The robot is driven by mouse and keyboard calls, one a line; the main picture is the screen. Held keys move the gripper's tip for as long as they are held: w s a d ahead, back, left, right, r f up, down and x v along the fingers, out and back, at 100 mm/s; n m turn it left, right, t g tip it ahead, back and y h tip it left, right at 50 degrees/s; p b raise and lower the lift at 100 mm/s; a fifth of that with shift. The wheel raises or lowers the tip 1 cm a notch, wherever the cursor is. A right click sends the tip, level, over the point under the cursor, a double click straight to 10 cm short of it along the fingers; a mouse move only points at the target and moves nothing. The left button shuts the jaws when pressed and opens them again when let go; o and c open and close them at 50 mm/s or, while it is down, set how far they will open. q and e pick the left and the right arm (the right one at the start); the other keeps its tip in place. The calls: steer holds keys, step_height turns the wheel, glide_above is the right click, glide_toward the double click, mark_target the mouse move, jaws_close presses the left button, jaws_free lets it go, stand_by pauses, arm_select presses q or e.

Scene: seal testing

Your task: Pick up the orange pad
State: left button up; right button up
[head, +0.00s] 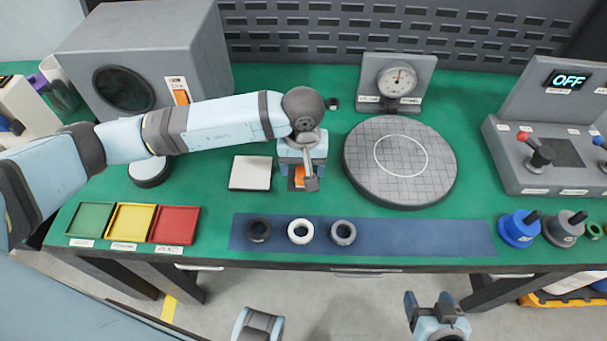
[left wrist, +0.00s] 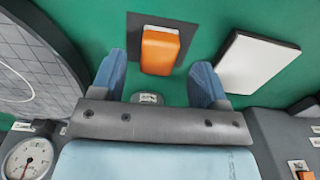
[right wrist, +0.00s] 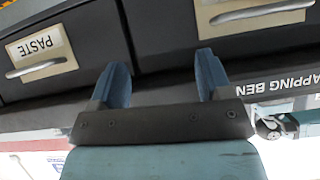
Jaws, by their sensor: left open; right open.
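The orange pad (left wrist: 159,52) is a small block with a white side, lying on a dark square on the green bench top. In the head view only part of the orange pad (head: 300,176) shows, under my left gripper (head: 302,184). In the left wrist view my left gripper (left wrist: 160,82) is open, with a blue finger to each side of the pad's near end. The fingers look apart from the pad; their height above it is hard to tell. My right gripper (head: 430,300) is open and empty in front of the bench, facing drawers in the right wrist view (right wrist: 158,75).
A white pad (head: 250,173) lies left of the orange one, and a round gridded plate (head: 435,165) stands to the right. A blue mat (head: 420,236) with several rings is in front. Green, yellow and red trays (head: 175,224) sit at the front left. A dial gauge (head: 397,80) stands behind.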

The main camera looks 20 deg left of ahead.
mark_target(304, 173)
arm_select(q)
steer(key=shift+f, duration=1.45)
steer(key=shift+d, duration=0.1)
steer(key=c, duration=1)
steer(key=shift+r, duration=0.1)
step_height(304, 173, up, 20)
steer(key=shift+p, duration=0.3)
steer(key=shift+o, duration=0.4)
